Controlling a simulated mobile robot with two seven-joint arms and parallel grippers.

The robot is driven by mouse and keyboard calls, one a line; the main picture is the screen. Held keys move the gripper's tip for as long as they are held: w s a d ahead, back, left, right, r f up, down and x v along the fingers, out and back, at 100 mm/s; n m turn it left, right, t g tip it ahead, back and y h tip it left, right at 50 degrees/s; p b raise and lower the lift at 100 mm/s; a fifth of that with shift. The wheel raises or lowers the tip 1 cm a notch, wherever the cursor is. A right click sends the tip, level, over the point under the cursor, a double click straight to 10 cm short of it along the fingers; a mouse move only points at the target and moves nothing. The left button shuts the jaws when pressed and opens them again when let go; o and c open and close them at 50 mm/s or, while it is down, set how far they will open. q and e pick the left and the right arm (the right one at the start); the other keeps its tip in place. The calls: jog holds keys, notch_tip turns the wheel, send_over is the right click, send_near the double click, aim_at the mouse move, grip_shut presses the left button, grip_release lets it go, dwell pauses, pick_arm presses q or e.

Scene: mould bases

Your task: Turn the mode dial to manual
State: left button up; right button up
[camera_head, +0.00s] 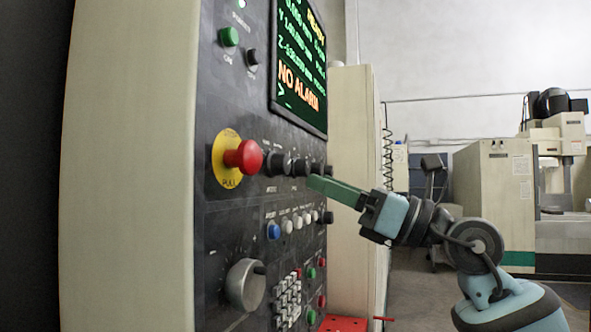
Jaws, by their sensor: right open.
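A dark control panel (222,200) faces right on a machine. A row of black knobs runs across its middle, with one large knob (276,163) at the left and another (300,168) beside it. Their labels are too small to read, so I cannot tell which is the mode dial or how it is set. A big silver dial (245,284) sits lower down. My right gripper (314,183) has green fingers pointing left at the panel, near the right end of the knob row. It is open and holds nothing visible; whether it touches a knob is unclear. My left gripper is out of view.
A red emergency stop button (243,157) on a yellow plate sticks out left of the knobs. Blue (273,231) and white buttons lie below them. A screen (300,65) above reads "NO ALARM". A red perforated piece (344,324) is at the bottom. Open floor lies right.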

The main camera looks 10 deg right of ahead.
aim_at(287, 168)
jog(key=x, duration=0.5)
jog(key=shift+a+r+p, duration=0.1)
jog(key=shift+a+p, duration=0.05)
jog(key=shift+p, duration=0.25)
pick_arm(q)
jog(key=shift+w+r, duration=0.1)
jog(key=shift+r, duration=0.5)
pick_arm(e)
jog(key=shift+w+a+r, duration=0.1)
jog(key=shift+w+a, duration=0.2)
jog(key=shift+a, duration=0.15)
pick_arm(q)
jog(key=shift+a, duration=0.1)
pick_arm(e)
jog(key=c, duration=1)
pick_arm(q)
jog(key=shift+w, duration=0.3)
